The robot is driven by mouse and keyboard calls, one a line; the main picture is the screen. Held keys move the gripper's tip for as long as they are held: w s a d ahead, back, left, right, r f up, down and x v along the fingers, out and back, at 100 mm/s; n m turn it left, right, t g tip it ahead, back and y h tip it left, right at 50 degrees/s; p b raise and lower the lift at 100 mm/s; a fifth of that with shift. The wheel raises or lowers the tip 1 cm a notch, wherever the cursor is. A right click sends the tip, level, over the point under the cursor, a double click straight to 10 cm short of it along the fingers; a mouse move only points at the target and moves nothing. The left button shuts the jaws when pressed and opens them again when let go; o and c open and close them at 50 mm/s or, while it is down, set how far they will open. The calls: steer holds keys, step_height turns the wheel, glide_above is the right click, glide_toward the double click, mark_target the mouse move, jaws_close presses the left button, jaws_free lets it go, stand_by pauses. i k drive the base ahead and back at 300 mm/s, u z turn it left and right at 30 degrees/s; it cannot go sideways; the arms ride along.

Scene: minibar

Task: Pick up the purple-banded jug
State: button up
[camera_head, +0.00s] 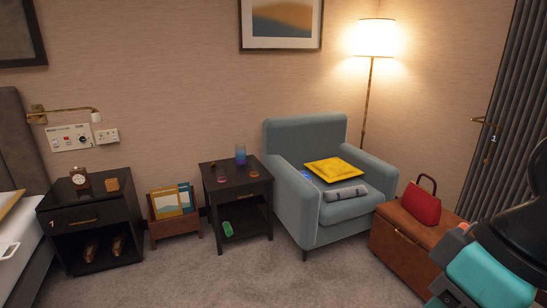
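A small upright vessel (240,154), bluish to purple, stands at the back of the dark side table (238,186), left of the armchair. It is the nearest match to the purple-banded jug, but it is too small here to make out a band, handle or spout. Nothing visibly touches it. Part of my arm, teal and black, shows at the lower right corner, far from the side table. My gripper's fingertips do not show, so whether it is open or holds anything is hidden.
Small round items (222,179) share the tabletop; a green item (227,229) lies on its lower shelf. A blue-grey armchair (335,212) stands close on the right, a book crate (174,229) on the left. A leather chest (398,249) is near my arm. Front carpet is clear.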

mark_target(240, 157)
steer(key=u, duration=0.35)
steer(key=i, duration=2.1)
steer(key=u, duration=0.5)
steer(key=i, duration=2.15)
steer(key=u, duration=0.1)
